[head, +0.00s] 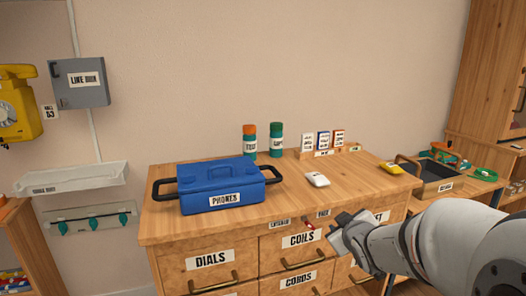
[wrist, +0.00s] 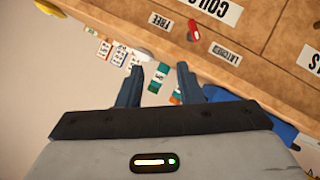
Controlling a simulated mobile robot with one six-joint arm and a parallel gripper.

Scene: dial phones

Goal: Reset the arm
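My arm reaches in from the right in the head view, and my gripper (head: 340,226) is in front of the top edge of the wooden drawer cabinet (head: 165,228). In the wrist view my gripper (wrist: 158,82) has its two dark fingers apart, with nothing held between them. A small red lever (wrist: 193,31) sits on the cabinet front between the FREE and LATCHED labels. It also shows in the head view (head: 308,226), just left of my gripper and apart from it.
A blue PHONES case (head: 222,187) stands on the cabinet top at left. Two canisters (head: 263,140), a white device (head: 317,180) and a yellow one (head: 391,168) stand there too. A wooden tray (head: 436,180) is at right. The cabinet top's middle is mostly clear.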

